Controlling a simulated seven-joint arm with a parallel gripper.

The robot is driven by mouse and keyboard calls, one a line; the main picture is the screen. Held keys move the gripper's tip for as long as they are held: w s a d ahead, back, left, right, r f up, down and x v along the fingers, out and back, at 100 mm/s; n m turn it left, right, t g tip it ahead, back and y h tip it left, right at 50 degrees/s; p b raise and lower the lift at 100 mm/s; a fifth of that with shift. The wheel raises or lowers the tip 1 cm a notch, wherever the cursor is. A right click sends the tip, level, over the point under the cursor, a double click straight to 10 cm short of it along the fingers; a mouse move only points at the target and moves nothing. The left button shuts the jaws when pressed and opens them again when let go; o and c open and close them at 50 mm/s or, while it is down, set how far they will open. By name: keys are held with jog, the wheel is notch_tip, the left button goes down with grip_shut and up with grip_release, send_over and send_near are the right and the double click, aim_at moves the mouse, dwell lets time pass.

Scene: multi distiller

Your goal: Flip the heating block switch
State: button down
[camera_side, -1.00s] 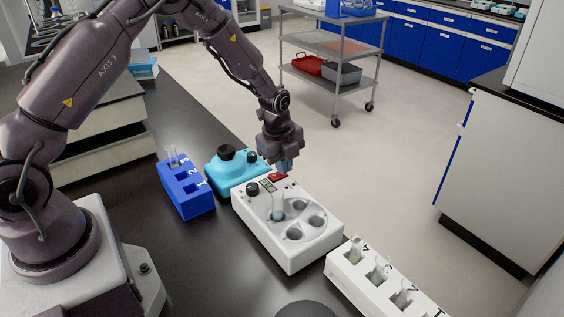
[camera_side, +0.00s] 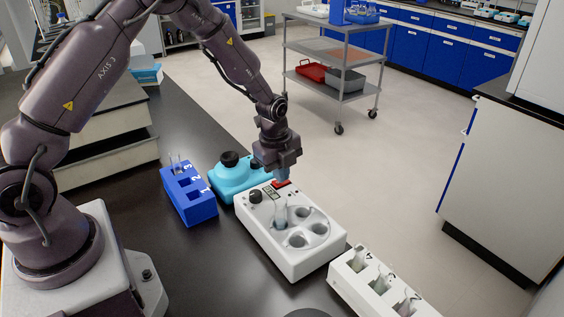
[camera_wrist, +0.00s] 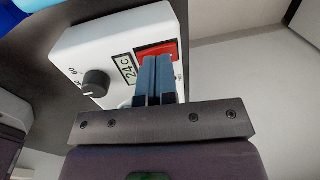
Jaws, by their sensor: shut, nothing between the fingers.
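The heating block is a white box (camera_side: 262,238) with round wells on top, on the dark bench in the side view. A glass flask (camera_side: 281,214) stands in one well. The block's red switch (camera_side: 281,184) is at its far end and shows larger in the wrist view (camera_wrist: 171,47), beside a small display reading 24C (camera_wrist: 128,69) and a black knob (camera_wrist: 96,83). My gripper (camera_wrist: 157,60) is shut and empty, its blue fingertips over the red switch and hiding part of it. In the side view my gripper (camera_side: 268,178) points down there; I cannot tell whether it touches.
A turquoise device with a black top (camera_side: 232,175) stands close on the left. A blue rack (camera_side: 190,203) with a glass tube is further left. A white numbered rack (camera_side: 350,283) with vessels is at the front right. Open floor lies beyond the bench.

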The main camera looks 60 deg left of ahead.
notch_tip(320, 180, up, 14)
jog(key=w, duration=0.1)
jog(key=shift+w, duration=0.35)
jog(key=shift+f, duration=0.1)
